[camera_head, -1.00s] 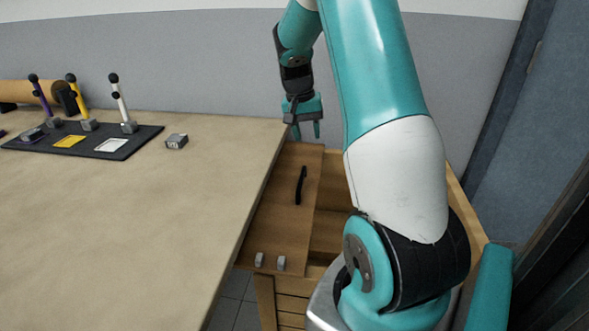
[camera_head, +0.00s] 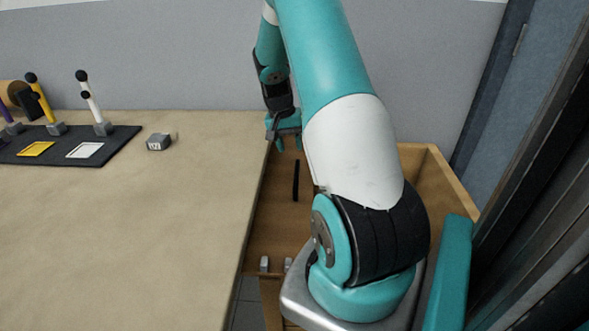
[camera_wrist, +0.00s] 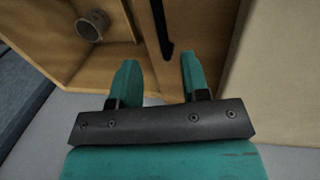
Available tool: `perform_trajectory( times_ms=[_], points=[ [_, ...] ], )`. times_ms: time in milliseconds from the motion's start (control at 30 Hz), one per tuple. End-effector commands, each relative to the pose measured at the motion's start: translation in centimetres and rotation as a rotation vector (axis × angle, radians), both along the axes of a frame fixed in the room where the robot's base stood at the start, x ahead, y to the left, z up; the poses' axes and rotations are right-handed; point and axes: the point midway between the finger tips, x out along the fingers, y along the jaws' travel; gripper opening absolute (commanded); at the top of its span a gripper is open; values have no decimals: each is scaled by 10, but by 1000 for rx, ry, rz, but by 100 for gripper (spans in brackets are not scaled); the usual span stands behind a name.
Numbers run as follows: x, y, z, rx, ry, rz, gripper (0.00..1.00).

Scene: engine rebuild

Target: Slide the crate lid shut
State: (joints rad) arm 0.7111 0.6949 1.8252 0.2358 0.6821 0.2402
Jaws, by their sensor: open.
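The crate (camera_head: 452,182) is a wooden box standing beyond the right edge of the table. Its lid (camera_head: 268,225) is a brown panel over the left part, with the right part open. A black bar handle (camera_head: 296,182) stands on the lid, and it also shows in the wrist view (camera_wrist: 161,28). My gripper (camera_head: 289,146) is open and empty near the far end of the lid. In the wrist view my gripper (camera_wrist: 160,72) has its fingers spread, with the handle ahead of the gap and apart from them. My arm hides much of the crate.
A grey ring-like part (camera_wrist: 92,26) lies inside the open crate. The table (camera_head: 150,230) is close on the left, with a small grey block (camera_head: 159,142) and a black board of levers (camera_head: 110,150). Two small grey blocks (camera_head: 264,263) sit at the lid's near end.

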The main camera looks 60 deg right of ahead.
Motion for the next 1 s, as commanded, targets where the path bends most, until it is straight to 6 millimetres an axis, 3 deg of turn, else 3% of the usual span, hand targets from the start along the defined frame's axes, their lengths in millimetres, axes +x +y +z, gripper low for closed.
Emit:
perform_trajectory(
  times_ms=[200,400,833,1000],
  points=[
    [-9,-3,-49,4,3,0,42],
    [-12,-5,-77,2,1,3,42],
    [-14,-6,-87,0,-1,4,42],
    [-14,-6,-87,0,-1,4,5]
  ],
)
